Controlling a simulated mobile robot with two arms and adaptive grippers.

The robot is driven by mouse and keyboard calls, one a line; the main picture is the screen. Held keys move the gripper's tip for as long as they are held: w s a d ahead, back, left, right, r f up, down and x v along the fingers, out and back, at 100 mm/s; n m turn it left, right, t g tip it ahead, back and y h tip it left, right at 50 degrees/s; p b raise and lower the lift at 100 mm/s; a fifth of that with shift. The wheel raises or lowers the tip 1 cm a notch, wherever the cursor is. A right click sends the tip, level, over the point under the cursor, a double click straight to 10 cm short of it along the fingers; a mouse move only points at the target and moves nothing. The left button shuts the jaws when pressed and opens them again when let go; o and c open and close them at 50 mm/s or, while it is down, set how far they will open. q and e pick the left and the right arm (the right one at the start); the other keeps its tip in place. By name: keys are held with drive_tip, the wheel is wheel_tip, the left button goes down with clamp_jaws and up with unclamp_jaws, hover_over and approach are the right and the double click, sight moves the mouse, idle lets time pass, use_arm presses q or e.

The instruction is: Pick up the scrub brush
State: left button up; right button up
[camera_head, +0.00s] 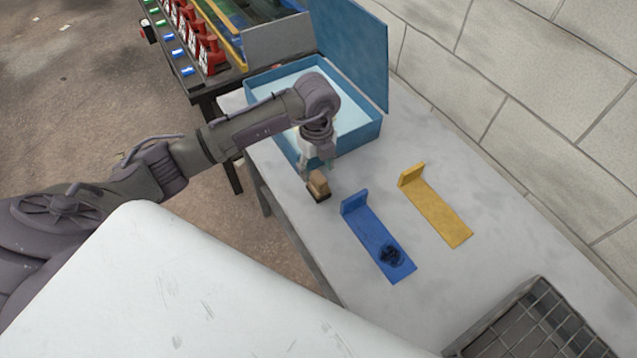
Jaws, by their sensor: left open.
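The scrub brush (318,187) is a small brown block with a dark underside. It rests on the grey bench near its front edge, just in front of the blue box. My left gripper (317,166) is open and right above the brush, pointing down. Its fingertips are close to the top of the brush, and I cannot tell whether they touch it. The arm hides part of the blue box behind it. My right gripper is not in view.
A blue box (365,134) with a raised lid stands behind the brush. Right of the brush lie a blue bracket (368,232) with a dark smudge and a yellow bracket (437,208). A wire basket (540,325) is at bottom right. A block wall (520,90) backs the bench.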

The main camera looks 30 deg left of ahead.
sight(319, 176)
use_arm(q)
drive_tip(key=shift+w+f+p, duration=0.1)
drive_tip(key=shift+f+p, duration=0.25)
drive_tip(key=shift+f, duration=0.2)
drive_tip(key=f, duration=0.2)
drive_tip(key=f+p, duration=0.1)
drive_tip(key=shift+w+f, duration=0.35)
drive_tip(key=shift+f, duration=0.45)
drive_tip(key=shift+c, duration=0.3)
drive_tip(key=shift+r, duration=0.1)
clamp_jaws()
